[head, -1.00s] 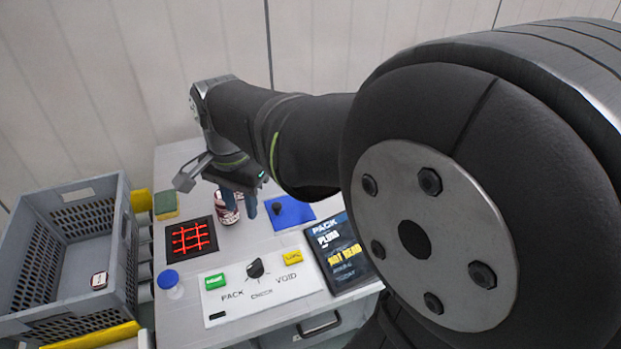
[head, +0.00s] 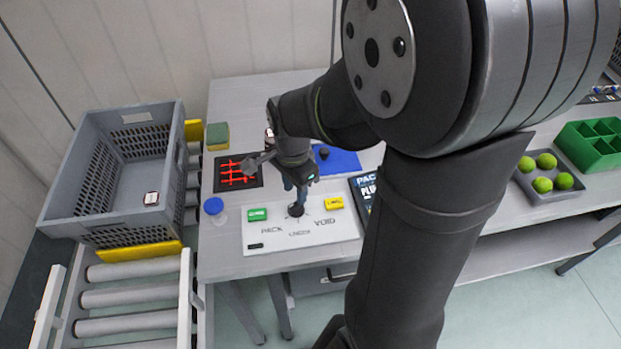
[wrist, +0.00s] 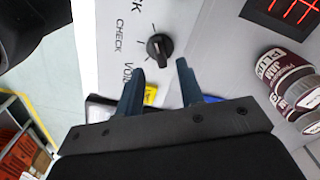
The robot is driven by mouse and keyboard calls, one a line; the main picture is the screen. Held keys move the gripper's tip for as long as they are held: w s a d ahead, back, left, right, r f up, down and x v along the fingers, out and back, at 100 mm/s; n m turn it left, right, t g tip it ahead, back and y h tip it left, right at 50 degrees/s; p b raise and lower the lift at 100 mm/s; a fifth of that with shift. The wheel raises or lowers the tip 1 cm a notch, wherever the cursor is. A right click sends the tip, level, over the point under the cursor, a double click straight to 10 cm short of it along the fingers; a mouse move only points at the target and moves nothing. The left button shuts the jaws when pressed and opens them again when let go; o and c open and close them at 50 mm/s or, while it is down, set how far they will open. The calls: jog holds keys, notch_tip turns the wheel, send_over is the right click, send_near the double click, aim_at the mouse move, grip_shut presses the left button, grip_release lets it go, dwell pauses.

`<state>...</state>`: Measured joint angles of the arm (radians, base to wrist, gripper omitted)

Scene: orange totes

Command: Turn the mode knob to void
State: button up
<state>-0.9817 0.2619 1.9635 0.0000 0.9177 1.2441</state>
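The black mode knob (head: 296,210) sits on a white panel (head: 340,232) lettered PACK, CHECK and VOID. It also shows in the wrist view (wrist: 159,46), beside the lettering. I cannot clearly tell which label it points to. My gripper (head: 295,192) is just above the knob in the head view. In the wrist view my gripper (wrist: 160,66) is open, its two blue fingers apart and empty, with the knob beyond and between the fingertips. Contact with the knob does not show.
A green button (head: 257,214) and a yellow button (head: 334,203) flank the knob. Jam jars (wrist: 290,90) stand near the red-lit grid (head: 236,173). A grey crate (head: 115,227) is at left.

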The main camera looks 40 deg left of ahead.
aim_at(296, 207)
jog(key=shift+f, duration=2.25)
grip_shut()
